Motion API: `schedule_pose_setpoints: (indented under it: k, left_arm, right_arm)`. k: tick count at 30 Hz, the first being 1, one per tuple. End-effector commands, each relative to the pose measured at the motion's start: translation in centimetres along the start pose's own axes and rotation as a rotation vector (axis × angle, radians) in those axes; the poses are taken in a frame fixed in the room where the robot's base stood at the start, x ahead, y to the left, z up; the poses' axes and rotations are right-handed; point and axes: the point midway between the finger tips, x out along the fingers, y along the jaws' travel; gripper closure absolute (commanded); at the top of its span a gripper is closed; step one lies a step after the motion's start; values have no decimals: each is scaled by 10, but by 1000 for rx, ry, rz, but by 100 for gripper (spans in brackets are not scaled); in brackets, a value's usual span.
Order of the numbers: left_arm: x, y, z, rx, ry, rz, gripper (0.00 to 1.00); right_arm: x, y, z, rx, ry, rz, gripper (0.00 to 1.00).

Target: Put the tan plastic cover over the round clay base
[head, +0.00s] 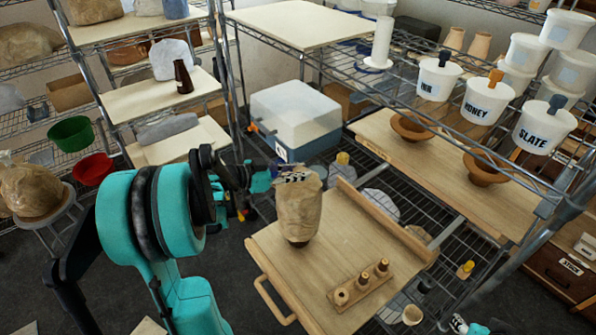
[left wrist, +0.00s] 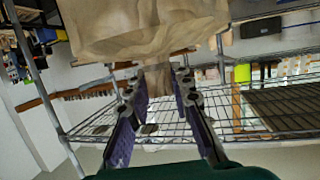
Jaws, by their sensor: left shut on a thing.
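The tan plastic cover (head: 299,208), a crumpled bag-like sheet, hangs upright over the wooden board. My left gripper (head: 292,174) is shut on its top. In the left wrist view the cover (left wrist: 140,28) fills the top, and the gripper's fingers (left wrist: 158,82) reach up to it. A dark brown edge of the round clay base (head: 298,243) shows just below the cover's lower rim. The cover hides the rest of the base, and I cannot tell whether they touch. A teal and dark piece at the bottom right may be my right arm; its fingers are unclear.
The wooden board (head: 345,235) has a raised back ledge and a front handle. A small wooden block (head: 361,283) with several stoppers lies at its front right. A lidded blue box (head: 296,116) stands behind. Labelled tubs and brown bowls stand on the right shelves.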

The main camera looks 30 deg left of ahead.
Motion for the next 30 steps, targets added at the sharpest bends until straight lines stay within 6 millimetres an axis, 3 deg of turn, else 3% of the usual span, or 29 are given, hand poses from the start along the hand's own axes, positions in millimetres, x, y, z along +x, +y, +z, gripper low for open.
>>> schedule_pose_setpoints:
  k: [21, 30]
  left_arm:
    - [18, 0, 61, 0, 0, 0, 100]
    - [23, 0, 78, 0, 0, 0, 100]
  right_arm:
    - [48, 0, 34, 0, 0, 0, 60]
    - [61, 0, 44, 0, 0, 0, 60]
